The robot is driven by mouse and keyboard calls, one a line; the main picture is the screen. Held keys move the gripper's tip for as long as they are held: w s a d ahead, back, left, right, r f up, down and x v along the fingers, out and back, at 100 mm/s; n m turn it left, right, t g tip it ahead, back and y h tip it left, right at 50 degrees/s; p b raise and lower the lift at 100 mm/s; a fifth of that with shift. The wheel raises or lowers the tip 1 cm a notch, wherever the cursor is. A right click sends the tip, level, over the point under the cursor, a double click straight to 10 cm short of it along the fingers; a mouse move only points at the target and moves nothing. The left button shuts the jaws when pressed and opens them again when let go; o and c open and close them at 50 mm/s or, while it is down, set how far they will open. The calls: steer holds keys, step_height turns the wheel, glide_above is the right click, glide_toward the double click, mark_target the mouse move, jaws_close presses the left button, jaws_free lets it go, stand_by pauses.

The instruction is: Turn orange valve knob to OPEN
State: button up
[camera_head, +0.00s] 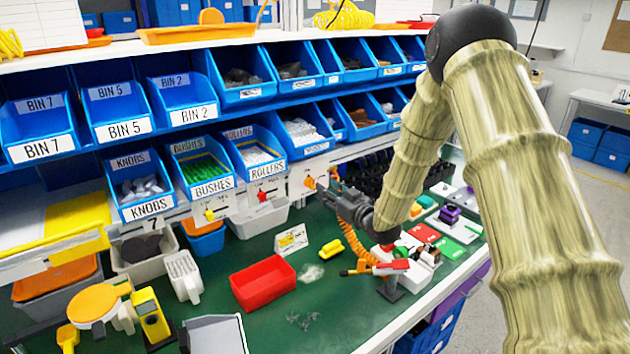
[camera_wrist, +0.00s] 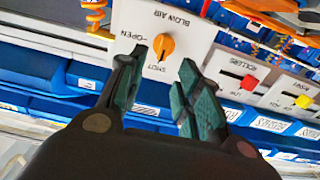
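The orange valve knob (camera_wrist: 163,46) sits on a white panel (camera_wrist: 190,22) marked BLOW AIR, upside down in the wrist view. OPEN is printed left of the knob and SHUT below it. The knob's ridge runs roughly up and down, its lower end towards SHUT. My gripper (camera_wrist: 163,60) is open, its two green-padded fingers either side of the knob in the picture, with gaps visible. Whether either finger touches it I cannot tell. In the head view, the knob (camera_head: 310,183) shows small at the tips of my gripper (camera_head: 325,188).
A red-handled ROLLERS slider (camera_wrist: 249,82) and a yellow-handled slider (camera_wrist: 303,102) are on panels beside the knob. Blue bins (camera_head: 302,133) stand above the panel. A red tray (camera_head: 263,283) and several small parts lie on the green bench (camera_head: 330,325) below.

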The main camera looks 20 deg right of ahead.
mark_target(313, 181)
steer(key=p+x, duration=0.1)
steer(key=x, duration=0.4)
steer(key=shift+a, duration=0.1)
steer(key=shift+w+a+p, duration=0.2)
steer(key=shift+w+p, duration=0.2)
steer(key=shift+w, duration=0.1)
jaws_close()
